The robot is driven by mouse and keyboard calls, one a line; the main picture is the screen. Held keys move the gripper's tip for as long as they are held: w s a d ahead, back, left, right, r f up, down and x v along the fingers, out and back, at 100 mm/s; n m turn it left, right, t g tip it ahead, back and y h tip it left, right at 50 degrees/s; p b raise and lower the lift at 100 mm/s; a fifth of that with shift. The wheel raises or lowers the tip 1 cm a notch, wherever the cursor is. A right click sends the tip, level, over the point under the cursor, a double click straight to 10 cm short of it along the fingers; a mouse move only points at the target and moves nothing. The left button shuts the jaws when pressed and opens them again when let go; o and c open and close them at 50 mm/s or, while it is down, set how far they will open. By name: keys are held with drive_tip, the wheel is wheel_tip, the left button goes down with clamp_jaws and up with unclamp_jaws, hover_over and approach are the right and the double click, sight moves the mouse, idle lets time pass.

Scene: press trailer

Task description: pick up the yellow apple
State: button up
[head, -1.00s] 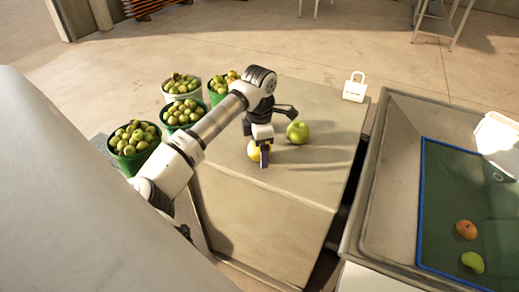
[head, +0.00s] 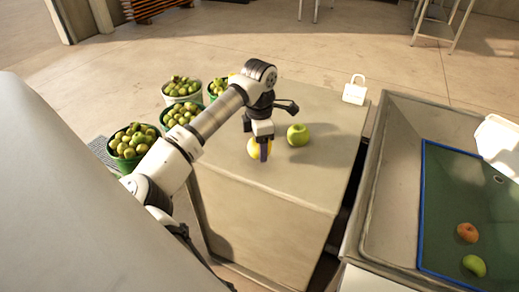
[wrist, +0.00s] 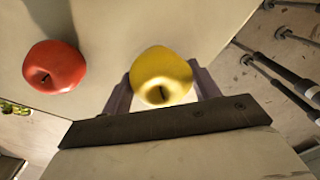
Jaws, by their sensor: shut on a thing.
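The yellow apple (head: 253,147) is between the fingers of my gripper (head: 262,150), over the top of the beige block. In the wrist view the yellow apple (wrist: 160,72) sits between both fingers, its stem hollow facing the camera. My gripper (wrist: 164,88) is shut on it. In the head view a finger hides part of the apple, and any gap below it is hard to judge. A green apple (head: 298,135) rests on the block just right of my gripper, apart from it. The wrist view shows a red apple (wrist: 54,67) to the left.
The beige block (head: 290,185) has bare top around the apples. A white padlock-shaped item (head: 354,89) stands at its far right corner. Several buckets of apples (head: 131,142) stand left. A trough (head: 400,120) on the right holds a green panel (head: 445,205) with two apples.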

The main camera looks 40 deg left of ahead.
wheel_tip(320, 180, up, 18)
drive_tip(key=b, duration=0.1)
drive_tip(key=shift+w+d, duration=0.1)
